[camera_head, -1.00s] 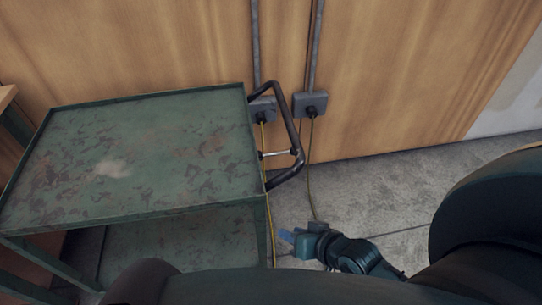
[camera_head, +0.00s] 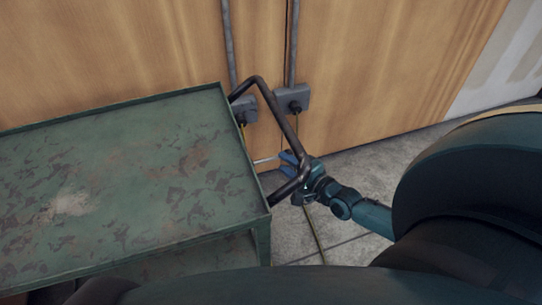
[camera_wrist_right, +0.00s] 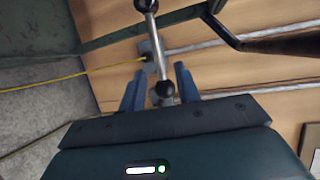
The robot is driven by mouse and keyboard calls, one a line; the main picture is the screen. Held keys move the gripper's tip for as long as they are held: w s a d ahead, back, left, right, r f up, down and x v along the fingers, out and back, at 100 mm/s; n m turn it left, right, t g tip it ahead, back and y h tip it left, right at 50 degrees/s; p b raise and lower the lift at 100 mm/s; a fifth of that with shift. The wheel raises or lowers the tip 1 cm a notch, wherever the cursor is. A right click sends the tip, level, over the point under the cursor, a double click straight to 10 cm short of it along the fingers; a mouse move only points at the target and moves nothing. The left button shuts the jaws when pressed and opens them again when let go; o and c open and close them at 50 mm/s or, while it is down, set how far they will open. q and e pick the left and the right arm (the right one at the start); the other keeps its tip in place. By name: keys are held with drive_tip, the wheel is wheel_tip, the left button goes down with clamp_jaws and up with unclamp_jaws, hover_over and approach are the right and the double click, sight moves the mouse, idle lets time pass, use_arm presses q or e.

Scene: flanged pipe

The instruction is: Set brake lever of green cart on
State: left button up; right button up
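The green cart (camera_head: 120,190) has a worn, scratched top and fills the left of the head view. Its dark push handle (camera_head: 279,112) sticks out from its right end. The brake lever, a thin metal rod (camera_head: 265,160), is partly hidden behind the handle and my gripper. In the wrist view the lever (camera_wrist_right: 155,45) shows as a silver rod with round knobs, one end between my fingers. My right gripper (camera_head: 288,165) is at the handle's lower corner. Its blue fingers (camera_wrist_right: 160,88) stand apart on either side of the lever, with gaps visible. My left gripper is not in view.
A wooden wall (camera_head: 360,60) stands behind the cart, with two grey socket boxes, one at the right (camera_head: 293,99), and conduits. A yellow cable (camera_wrist_right: 75,77) runs near the lever. Bare concrete floor (camera_head: 345,165) lies right of the cart.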

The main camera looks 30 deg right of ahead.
sight(277, 158)
drive_tip(key=b+x, duration=0.1)
drive_tip(key=x, duration=0.5)
drive_tip(key=shift+w+f, duration=0.1)
drive_tip(key=shift+w, duration=0.2)
clamp_jaws()
